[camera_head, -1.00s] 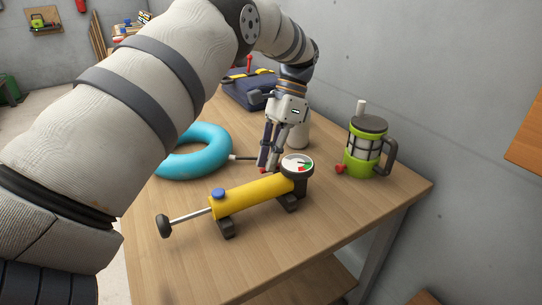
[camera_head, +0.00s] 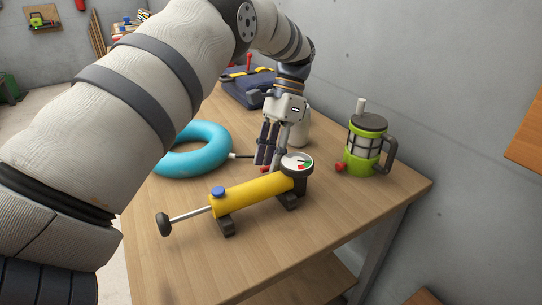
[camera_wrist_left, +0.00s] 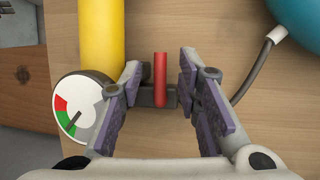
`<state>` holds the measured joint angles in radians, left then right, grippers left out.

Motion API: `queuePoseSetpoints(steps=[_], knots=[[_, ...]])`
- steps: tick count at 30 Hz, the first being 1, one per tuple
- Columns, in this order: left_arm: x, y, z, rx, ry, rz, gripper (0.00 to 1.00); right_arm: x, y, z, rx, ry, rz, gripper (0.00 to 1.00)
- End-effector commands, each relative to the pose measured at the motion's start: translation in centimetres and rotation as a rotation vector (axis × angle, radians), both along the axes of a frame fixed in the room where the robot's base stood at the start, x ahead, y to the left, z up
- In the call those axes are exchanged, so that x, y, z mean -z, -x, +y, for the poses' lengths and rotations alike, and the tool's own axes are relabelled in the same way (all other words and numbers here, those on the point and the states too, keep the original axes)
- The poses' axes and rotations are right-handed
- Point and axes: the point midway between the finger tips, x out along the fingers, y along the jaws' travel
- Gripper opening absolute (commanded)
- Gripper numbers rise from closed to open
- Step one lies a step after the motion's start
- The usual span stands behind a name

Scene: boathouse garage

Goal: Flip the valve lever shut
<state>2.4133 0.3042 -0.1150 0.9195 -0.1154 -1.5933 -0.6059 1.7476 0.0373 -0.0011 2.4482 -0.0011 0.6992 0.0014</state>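A yellow hand pump (camera_head: 250,192) lies on the wooden table, with a round dial gauge (camera_head: 297,163) at its far end. In the left wrist view, a red valve lever (camera_wrist_left: 160,80) stands out from a dark fitting (camera_wrist_left: 148,97) beside the yellow barrel (camera_wrist_left: 101,35) and gauge (camera_wrist_left: 80,114). The lever runs roughly parallel to the barrel. My left gripper (camera_head: 267,164) is at the gauge end of the pump. In the wrist view its open fingers (camera_wrist_left: 160,72) are on either side of the lever, with gaps showing. In the head view the gripper mostly hides the lever. My right gripper is out of view.
A blue ring float (camera_head: 215,136) lies left of the gripper, with a dark hose (camera_wrist_left: 251,75) running toward the fitting. A green lantern-like jug (camera_head: 364,150) stands right. A white cylinder (camera_head: 301,133) and dark blue case (camera_head: 247,88) are behind. The front tabletop is clear.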

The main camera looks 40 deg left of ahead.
Motion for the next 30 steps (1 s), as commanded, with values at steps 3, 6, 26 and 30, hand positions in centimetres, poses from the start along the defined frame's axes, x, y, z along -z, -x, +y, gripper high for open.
queuePoseSetpoints(steps=[3, 6, 26, 30], knots=[[0.0, 0.0, 0.0, 0.0, -0.001, -0.001, 0.31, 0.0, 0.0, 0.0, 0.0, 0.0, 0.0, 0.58], [-0.5, 0.0, 0.0, 0.0, 0.0, -0.002, 0.31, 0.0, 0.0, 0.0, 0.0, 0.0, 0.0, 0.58], [-10.1, 0.0, 0.0, 0.0, 0.0, 0.0, 0.31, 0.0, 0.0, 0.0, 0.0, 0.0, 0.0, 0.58], [-10.0, 0.0, 0.0, 0.0, 0.0, 0.0, 0.31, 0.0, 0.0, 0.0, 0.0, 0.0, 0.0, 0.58]])
